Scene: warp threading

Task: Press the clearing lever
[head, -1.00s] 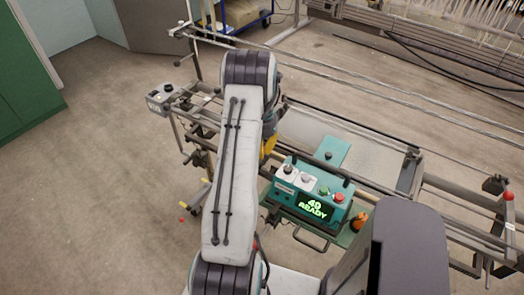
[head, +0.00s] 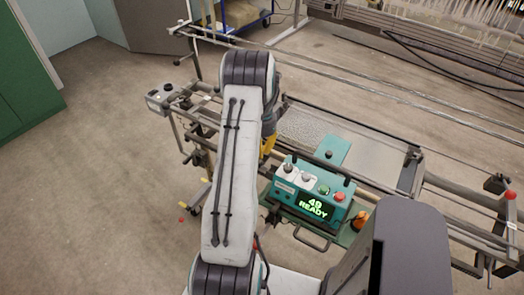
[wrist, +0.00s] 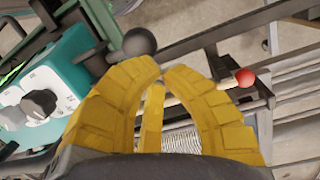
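My gripper (wrist: 164,72) has yellow ribbed fingers that curve together, with their tips close and a narrow gap between them. I see nothing held in it. In the wrist view a red ball knob (wrist: 245,77) sits just right of the fingertips, on a pale rod that passes behind them. A dark ball knob (wrist: 138,42) lies just beyond the left fingertip. I cannot tell for sure which knob belongs to the clearing lever. In the head view a small red ball (head: 181,219) shows at the left. My arm hides most of the gripper there.
The teal control box (head: 313,192) with green READY display, knobs and a red button stands right of my gripper in the head view. Metal frame rails and a flat grey panel (head: 375,155) lie beyond it. The floor at the left (head: 100,180) is clear.

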